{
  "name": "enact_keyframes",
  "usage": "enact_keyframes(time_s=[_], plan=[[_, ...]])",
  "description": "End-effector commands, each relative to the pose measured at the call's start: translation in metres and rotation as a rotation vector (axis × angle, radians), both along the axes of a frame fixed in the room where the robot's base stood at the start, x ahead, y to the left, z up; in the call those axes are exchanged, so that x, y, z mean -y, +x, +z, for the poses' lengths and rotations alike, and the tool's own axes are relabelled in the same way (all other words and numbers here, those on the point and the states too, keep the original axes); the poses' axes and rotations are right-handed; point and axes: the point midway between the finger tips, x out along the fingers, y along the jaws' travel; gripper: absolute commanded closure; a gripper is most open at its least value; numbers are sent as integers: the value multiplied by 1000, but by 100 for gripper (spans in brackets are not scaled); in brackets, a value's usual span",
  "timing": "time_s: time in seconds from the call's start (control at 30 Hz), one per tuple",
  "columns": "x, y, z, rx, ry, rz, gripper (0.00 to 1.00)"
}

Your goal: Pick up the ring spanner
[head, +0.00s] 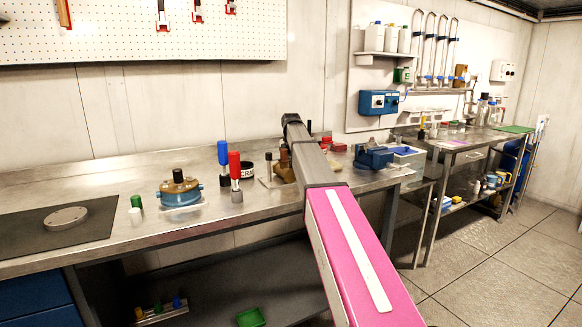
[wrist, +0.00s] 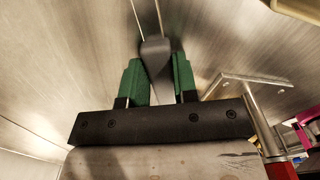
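My gripper (wrist: 157,72) shows in the wrist view with two green finger pads standing apart. A dark grey, tapered piece (wrist: 155,46) lies at and between the fingertips, over brushed metal. I cannot tell whether it is the ring spanner's end or whether the fingers press on it. Two thin pale lines run from near it to the top edge. In the head view my arm reaches over the bench (head: 120,228) and hides the gripper. I cannot make out a ring spanner there.
A bent metal bracket (wrist: 240,82) stands close right of my gripper, above a red part (wrist: 279,170). On the bench are a red-topped bottle (head: 235,166), a brass-and-blue housing (head: 180,190) and a blue vise-like block (head: 374,157). Bare steel lies along the bench's front.

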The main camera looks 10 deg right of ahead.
Motion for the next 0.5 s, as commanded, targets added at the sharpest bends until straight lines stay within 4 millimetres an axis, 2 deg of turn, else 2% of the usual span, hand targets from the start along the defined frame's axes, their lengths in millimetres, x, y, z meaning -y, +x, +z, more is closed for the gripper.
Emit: enact_keyframes(time_s=[0.33,0.5], plan=[[0,0,5,1,1,0,100],[0,1,29,3,0,0,100]])
